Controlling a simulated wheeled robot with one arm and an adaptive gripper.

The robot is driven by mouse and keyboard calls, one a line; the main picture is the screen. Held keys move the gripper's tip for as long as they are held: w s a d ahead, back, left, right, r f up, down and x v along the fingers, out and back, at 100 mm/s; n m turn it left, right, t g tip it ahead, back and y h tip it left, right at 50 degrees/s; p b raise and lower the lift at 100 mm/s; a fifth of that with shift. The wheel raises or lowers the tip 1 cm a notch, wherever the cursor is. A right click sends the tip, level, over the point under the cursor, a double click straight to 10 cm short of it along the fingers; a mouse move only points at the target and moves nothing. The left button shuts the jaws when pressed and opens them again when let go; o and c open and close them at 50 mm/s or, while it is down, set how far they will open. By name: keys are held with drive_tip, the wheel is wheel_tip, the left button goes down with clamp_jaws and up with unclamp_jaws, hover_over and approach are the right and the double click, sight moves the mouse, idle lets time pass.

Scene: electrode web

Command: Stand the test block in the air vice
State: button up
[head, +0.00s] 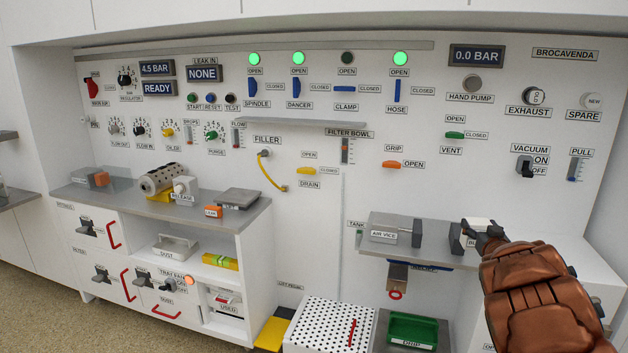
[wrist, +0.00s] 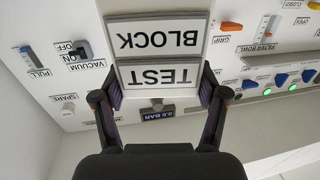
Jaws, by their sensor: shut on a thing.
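The test block (wrist: 160,52) fills the upper middle of the wrist view, its TEST and BLOCK plates upside down. My gripper (wrist: 160,92) has one finger on each side of it and is shut on it. In the head view my gripper (head: 482,232) is at the right of the vice, with a pale top of the block (head: 478,223) showing at its tip. The air vice (head: 417,233) stands on the grey shelf at the right, a gap between its dark jaws. My gripper hides the block's lower part, so I cannot tell whether it touches the shelf.
The orange GRIP lever (head: 391,164) is on the panel above the vice, beside an OPEN label. A green drip tray (head: 412,330) and a white perforated box (head: 325,325) lie below. The left bench (head: 235,212) holds several parts. The air above the vice is clear.

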drive_tip(key=s+a+r+n+y, duration=0.2)
drive_tip(key=a+y, duration=0.1)
drive_tip(key=a, duration=2.8)
wheel_tip(320, 180, up, 17)
drive_tip(key=p, duration=1.7)
drive_tip(key=shift+w, duration=0.2)
